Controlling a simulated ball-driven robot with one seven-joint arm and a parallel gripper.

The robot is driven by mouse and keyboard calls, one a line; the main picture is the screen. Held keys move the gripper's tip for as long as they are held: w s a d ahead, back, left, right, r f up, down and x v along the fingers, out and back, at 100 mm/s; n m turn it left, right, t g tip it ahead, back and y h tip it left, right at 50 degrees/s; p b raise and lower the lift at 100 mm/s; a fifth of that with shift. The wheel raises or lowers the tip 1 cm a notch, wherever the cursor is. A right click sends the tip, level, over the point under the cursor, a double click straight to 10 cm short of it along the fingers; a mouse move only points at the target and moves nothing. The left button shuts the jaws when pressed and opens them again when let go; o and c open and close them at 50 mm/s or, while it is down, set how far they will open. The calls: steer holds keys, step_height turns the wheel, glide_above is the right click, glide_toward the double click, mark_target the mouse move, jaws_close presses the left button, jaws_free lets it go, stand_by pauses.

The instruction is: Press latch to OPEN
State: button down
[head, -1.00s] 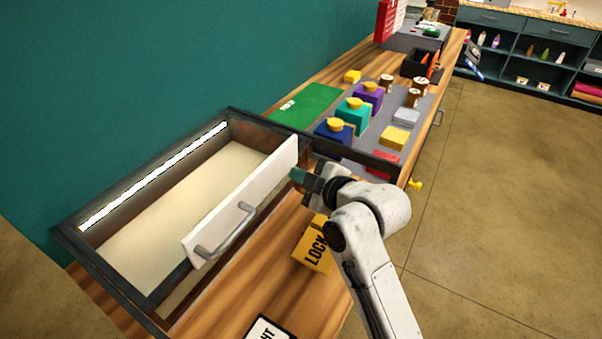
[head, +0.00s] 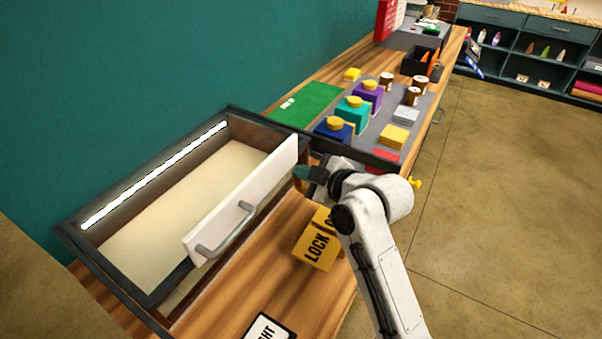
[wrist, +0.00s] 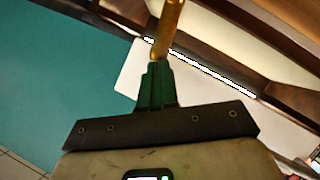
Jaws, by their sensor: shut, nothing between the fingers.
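A yellow sign reading LOCK (head: 317,250) stands on the wooden bench, with part of a second yellow sign (head: 325,218) behind it, mostly hidden by my arm. My gripper (head: 303,172) is shut and empty, close to the right end of the white panel (head: 245,200) with a grey handle. In the wrist view, the green fingers of my gripper (wrist: 157,72) point at a brass-coloured rod (wrist: 169,28), which may be the latch. The fingertips overlap its near end; I cannot tell if they touch. The latch is not clear in the head view.
The dark-framed case (head: 100,275) with a lit strip fills the left of the bench. Beyond it are a green mat (head: 305,105), several capped blocks and a yellow knob (head: 416,183). Open floor (head: 500,220) lies to the right.

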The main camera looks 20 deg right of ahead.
steer(key=shift+w+d+f+m+g+y, duration=0.15)
steer(key=shift+w+d+f+m+y, duration=0.1)
steer(key=shift+d+m, duration=0.1)
steer(key=shift+w+d+f+m+g+y, duration=0.1)
steer(key=shift+w+d+m+g+y, duration=0.05)
steer(key=shift+w+d+m, duration=0.15)
steer(key=shift+w+d+f+m, duration=0.25)
steer(key=shift+d+f+m, duration=0.1)
steer(key=shift+d+f, duration=0.05)
steer(key=shift+w+d+f+g+b, duration=0.3)
steer(key=shift+d+f+b, duration=0.15)
steer(key=shift+f+b, duration=0.1)
